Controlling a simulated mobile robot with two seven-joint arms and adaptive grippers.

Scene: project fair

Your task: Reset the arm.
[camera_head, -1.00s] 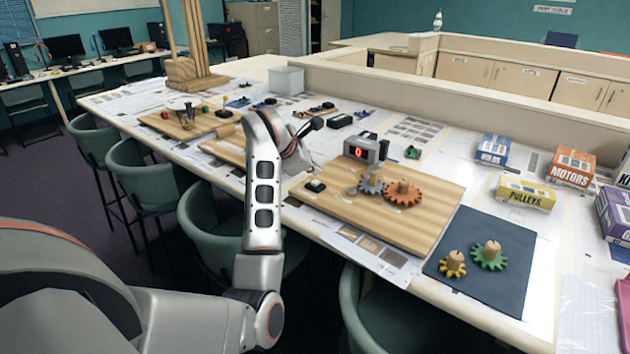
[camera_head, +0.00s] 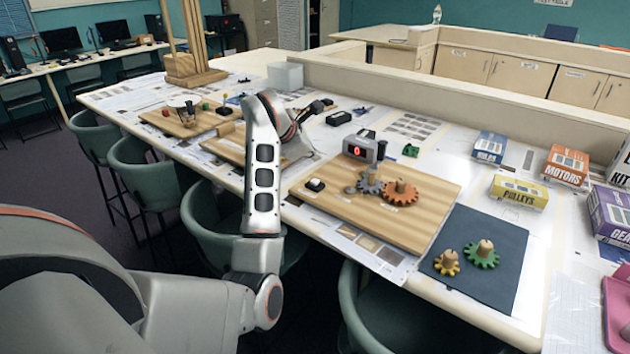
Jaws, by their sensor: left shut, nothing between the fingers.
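My left arm comes in from the lower left, rises at its elbow and bends over at the top, above the table's near side. My left gripper (camera_head: 317,107) is the small dark part beyond the wrist. It points right and away, above the table, and is shut and empty. The wrist partly hides it, and its fingertips are too small to see clearly. It is apart from the gear board (camera_head: 425,228), to the right and nearer. My right arm and gripper are out of view.
The gear board bears a counter (camera_head: 360,149) showing 0, a grey gear and an orange gear (camera_head: 400,191). A dark mat (camera_head: 490,285) with yellow and green gears lies to its right. Boxes stand farther right. A black case (camera_head: 338,118) lies near my gripper. Green chairs (camera_head: 205,225) line the near edge.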

